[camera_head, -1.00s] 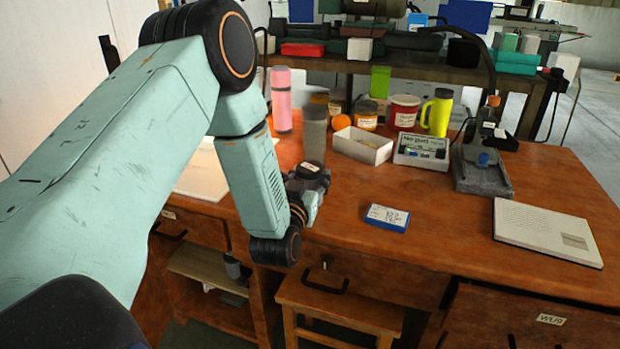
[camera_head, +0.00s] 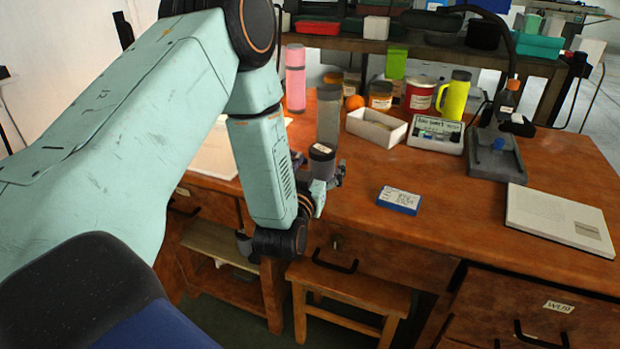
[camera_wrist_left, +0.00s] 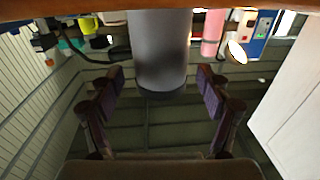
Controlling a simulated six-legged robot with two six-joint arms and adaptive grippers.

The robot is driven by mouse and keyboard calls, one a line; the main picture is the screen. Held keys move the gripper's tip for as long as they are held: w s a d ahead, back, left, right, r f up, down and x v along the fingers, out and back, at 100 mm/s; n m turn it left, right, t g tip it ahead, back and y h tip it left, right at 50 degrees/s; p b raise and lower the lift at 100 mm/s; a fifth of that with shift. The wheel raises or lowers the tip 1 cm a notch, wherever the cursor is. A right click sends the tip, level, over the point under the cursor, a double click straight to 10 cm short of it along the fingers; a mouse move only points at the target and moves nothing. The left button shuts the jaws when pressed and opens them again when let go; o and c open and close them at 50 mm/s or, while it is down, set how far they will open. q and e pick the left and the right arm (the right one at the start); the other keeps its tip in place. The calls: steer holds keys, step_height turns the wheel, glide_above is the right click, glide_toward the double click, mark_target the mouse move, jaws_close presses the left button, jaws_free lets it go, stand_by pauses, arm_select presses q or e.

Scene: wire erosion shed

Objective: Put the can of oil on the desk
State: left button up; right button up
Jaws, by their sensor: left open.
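A plain grey cylinder (camera_head: 328,118), which I take to be the can of oil, stands upright on the brown wooden desk (camera_head: 450,207), near its left part. I see no readable label on it. My left gripper (camera_head: 325,170) is just in front of it in the head view. In the upside-down left wrist view, the open fingers (camera_wrist_left: 160,98) show on either side of the cylinder's dark end (camera_wrist_left: 162,93), with gaps on both sides. The cylinder's foot is partly hidden by my gripper in the head view. My right gripper is not in view.
A small blue box (camera_head: 398,200) lies nearer. A wooden stool (camera_head: 350,287) stands before the desk.

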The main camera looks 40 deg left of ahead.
arm_select(q)
steer(key=p+v, duration=0.1)
steer(key=v, duration=0.8)
steer(key=shift+w, duration=0.15)
